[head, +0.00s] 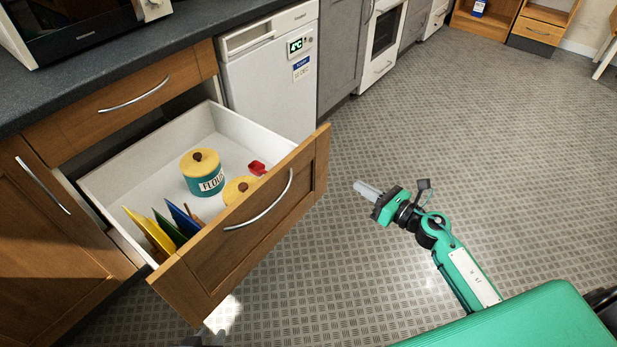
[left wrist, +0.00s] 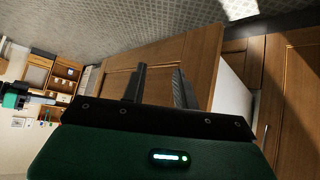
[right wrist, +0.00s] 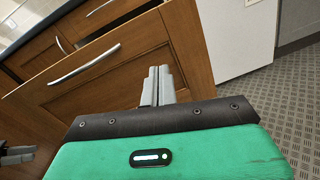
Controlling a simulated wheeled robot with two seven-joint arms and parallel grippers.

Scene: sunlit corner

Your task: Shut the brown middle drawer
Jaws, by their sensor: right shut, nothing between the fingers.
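The brown middle drawer (head: 235,255) is pulled far out of the cabinet, its front facing the floor area and its curved metal handle (head: 262,203) free. My right gripper (head: 366,190) is shut and empty, to the right of the drawer front and apart from it in the head view. In the right wrist view its closed fingers (right wrist: 158,85) show in front of the drawer front's end. In the left wrist view my left gripper (left wrist: 160,85) has its fingers apart, pointing at the drawer front (left wrist: 200,65); contact cannot be told. Only a dark bit of that arm shows in the head view.
The drawer holds a teal flour canister (head: 202,172), a second wooden-lidded canister (head: 239,188), a red item (head: 257,168) and several coloured upright pieces (head: 170,227). A shut drawer (head: 125,100) is above. A white appliance (head: 268,80) stands beside it. Floor at right is clear.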

